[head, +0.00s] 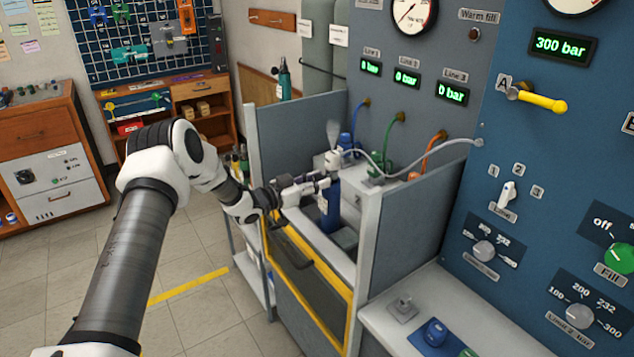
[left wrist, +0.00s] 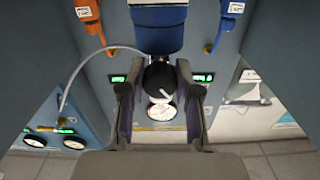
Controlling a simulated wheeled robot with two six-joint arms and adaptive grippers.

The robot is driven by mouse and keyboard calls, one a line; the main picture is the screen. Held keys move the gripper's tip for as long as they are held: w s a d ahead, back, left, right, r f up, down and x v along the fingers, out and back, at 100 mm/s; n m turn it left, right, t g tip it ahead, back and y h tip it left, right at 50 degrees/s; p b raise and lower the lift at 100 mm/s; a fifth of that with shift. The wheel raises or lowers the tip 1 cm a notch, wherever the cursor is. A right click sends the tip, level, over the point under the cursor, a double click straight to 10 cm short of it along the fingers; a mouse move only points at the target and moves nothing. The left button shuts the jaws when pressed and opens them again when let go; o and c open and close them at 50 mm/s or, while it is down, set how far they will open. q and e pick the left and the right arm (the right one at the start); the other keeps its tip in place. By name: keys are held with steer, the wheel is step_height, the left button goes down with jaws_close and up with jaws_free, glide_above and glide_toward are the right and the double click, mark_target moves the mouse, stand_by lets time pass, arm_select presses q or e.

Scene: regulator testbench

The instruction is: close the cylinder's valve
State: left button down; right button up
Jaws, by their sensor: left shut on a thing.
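A blue cylinder (head: 330,208) stands upright in the grey booth, with a pale fitting (head: 333,160) at its top and a thin grey hose leading off to the right. My left gripper (head: 322,184) reaches in from the left at the upper part of the cylinder. In the left wrist view, its two fingers (left wrist: 160,92) are shut on the dark rounded valve knob (left wrist: 160,74), one on each side. A blue body (left wrist: 158,38) shows just above the knob there. The knob is largely hidden by the gripper in the head view. My right gripper is in neither view.
The booth's side panel (head: 410,215) and yellow-framed front door (head: 305,275) stand close around the arm. Blue, green and orange (head: 433,142) line fittings are behind the cylinder. The blue control panel (head: 560,180) is at the right. Open floor lies to the left.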

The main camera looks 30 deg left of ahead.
arm_select(q)
steer(key=m, duration=0.4)
steer(key=shift+b, duration=0.4)
steer(key=shift+m+b, duration=0.3)
steer(key=shift+m, duration=1.2)
steer(key=c, duration=0.8)
jaws_free()
steer(key=shift+s, duration=0.1)
steer(key=v, duration=1.1)
steer(key=shift+s+a+f, duration=0.1)
steer(key=shift+s+a, duration=0.05)
steer(key=shift+s, duration=0.15)
